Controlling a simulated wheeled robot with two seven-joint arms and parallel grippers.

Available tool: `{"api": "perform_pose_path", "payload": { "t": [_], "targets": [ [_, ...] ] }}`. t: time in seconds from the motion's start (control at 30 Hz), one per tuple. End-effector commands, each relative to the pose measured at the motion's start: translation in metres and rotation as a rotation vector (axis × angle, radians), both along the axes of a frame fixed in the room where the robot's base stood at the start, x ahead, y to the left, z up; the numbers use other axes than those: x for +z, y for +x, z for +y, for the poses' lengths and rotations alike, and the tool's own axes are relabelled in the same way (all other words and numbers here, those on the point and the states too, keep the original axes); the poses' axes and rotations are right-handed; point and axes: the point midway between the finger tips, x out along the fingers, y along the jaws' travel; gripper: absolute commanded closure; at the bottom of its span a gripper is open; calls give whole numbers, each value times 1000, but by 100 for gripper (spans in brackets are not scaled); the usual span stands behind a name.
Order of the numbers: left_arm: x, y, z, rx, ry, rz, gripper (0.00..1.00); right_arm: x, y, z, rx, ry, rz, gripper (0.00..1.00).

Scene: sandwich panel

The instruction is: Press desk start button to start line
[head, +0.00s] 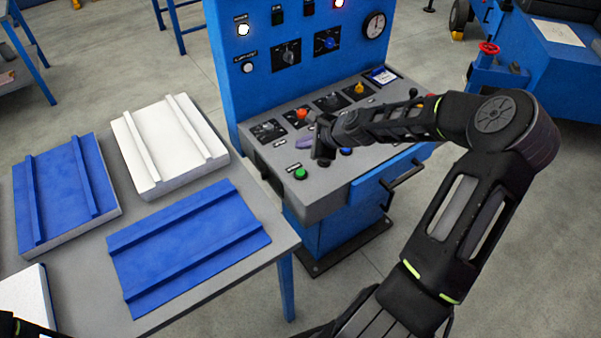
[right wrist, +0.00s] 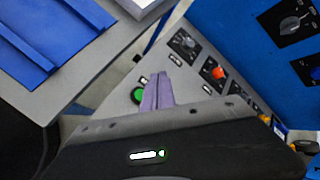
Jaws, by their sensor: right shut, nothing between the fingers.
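The green button (head: 300,174) sits near the front left corner of the console's sloped desk, with a small label beside it. My right gripper (head: 304,143) is over the desk, a little behind the green button in the head view. In the right wrist view its pale purple fingers (right wrist: 157,90) are shut together and empty. There the green button (right wrist: 138,95) shows just left of the fingertips, partly covered by them. I cannot tell the exact height of the tips above the desk. My left gripper is not clearly seen; only a dark piece of arm shows at the bottom left.
The desk also bears a red-orange knob (head: 302,114), a yellow knob (head: 359,88) and dark dials. The blue upright panel (head: 262,85) stands behind. A grey table (head: 240,262) with blue and white panels is at left. A drawer handle (head: 403,175) juts from the console front.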

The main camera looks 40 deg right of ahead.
Motion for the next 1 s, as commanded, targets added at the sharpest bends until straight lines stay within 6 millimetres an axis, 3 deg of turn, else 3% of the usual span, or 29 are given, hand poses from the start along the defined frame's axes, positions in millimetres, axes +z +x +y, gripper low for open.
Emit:
{"api": "perform_pose_path", "payload": {
  "t": [0.5, 0.73, 1.0],
  "targets": [
    [-62, 7, -3, -6, -16, -22, 100, -66, 0, 0, 0, 0, 0, 100],
    [-67, 8, -4, -7, -16, -25, 100, -81, 0, 0, 1, 1, -1, 100],
    [-68, 8, -4, -6, -16, -26, 100, -85, 0, 0, 1, -1, 0, 100]
  ]
}}
